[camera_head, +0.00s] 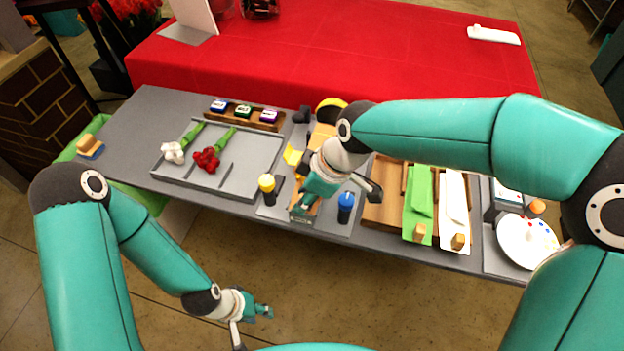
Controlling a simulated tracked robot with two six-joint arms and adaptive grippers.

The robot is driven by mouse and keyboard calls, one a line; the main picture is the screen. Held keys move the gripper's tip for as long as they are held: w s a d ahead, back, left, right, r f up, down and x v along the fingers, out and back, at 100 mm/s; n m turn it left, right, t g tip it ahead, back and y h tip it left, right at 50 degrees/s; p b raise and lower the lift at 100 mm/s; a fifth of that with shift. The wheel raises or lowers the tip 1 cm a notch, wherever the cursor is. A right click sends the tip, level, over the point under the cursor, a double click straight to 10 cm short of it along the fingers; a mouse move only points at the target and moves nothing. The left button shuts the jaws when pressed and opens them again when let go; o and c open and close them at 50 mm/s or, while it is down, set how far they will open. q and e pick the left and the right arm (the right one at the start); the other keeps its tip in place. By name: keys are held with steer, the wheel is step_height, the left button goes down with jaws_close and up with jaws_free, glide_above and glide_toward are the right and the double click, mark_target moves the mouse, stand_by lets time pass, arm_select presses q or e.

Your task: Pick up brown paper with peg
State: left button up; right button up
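The wooden tray (376,213) at the right of the grey table has a bare wood section on its left. Beside that lie a green sheet (418,195) and a white sheet (454,200), each with a wooden peg at its front end. A tan, paper-like surface (322,134) shows behind my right wrist at mid-table; the arm hides much of it, and I cannot tell whether it is the brown paper. My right gripper (322,196) is over the middle station, its fingers partly hidden. My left gripper (252,318) hangs in front of the table, away from everything.
A grey tray (230,184) holds a white flower and red flowers. Yellow-topped (267,184) and blue-topped (346,204) items stand on either side of my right gripper. A white plate (526,243) is far right. A red-covered table (330,60) is behind.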

jaws_close()
steer(key=shift+r, duration=0.15)
